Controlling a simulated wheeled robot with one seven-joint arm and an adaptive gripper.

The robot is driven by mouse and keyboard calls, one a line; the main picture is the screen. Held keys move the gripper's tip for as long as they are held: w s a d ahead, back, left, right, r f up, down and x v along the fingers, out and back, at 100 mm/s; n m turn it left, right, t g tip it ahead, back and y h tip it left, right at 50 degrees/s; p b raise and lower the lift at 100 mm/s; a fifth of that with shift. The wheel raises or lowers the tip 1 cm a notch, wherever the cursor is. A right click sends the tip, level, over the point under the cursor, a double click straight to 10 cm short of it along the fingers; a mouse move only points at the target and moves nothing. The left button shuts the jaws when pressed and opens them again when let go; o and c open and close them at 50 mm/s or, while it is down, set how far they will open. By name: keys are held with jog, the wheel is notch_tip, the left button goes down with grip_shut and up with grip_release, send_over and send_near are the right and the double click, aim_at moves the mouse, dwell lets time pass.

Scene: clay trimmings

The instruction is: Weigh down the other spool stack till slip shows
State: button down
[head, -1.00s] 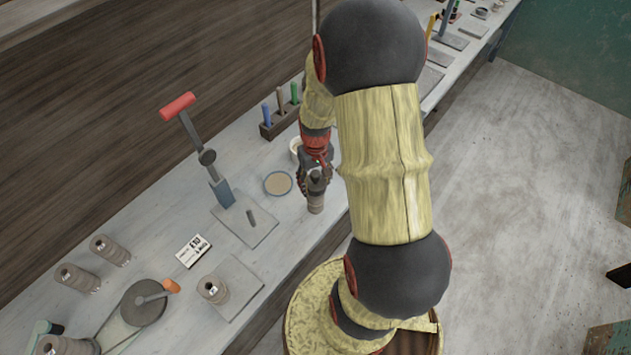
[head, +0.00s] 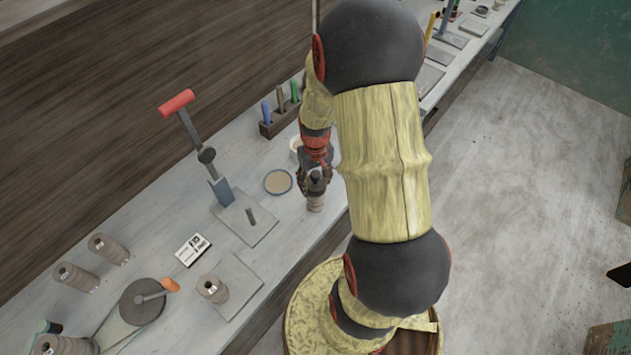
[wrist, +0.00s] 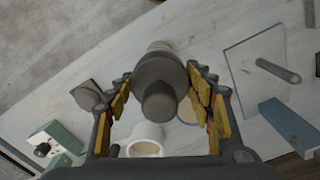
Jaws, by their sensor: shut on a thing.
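My gripper (head: 315,186) is shut on a grey-brown stepped cylinder (head: 315,203) near the bench's front edge. In the wrist view the cylinder (wrist: 160,84) sits between the fingers, its narrow end toward the camera and a paler part at the far end. I cannot tell whether it touches the bench. One spool stack (head: 213,289) stands upright on a flat grey plate (head: 240,283) at the lower left.
A red-handled lever tool (head: 206,155) stands by a flat plate with a peg (head: 262,230). A round tan disc (head: 278,182), a printed card (head: 193,250), a round wheel device (head: 143,302) and a tool rack (head: 281,121) are on the bench. A white cup (wrist: 145,143) is close to my gripper.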

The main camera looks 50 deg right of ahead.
dwell(0.4)
jog(key=c, duration=0.7)
grip_release()
jog(key=shift+f, duration=0.1)
jog(key=shift+s, duration=0.1)
jog(key=shift+r, duration=0.45)
notch_tip(320, 180, up, 11)
jog(key=shift+r, duration=0.1)
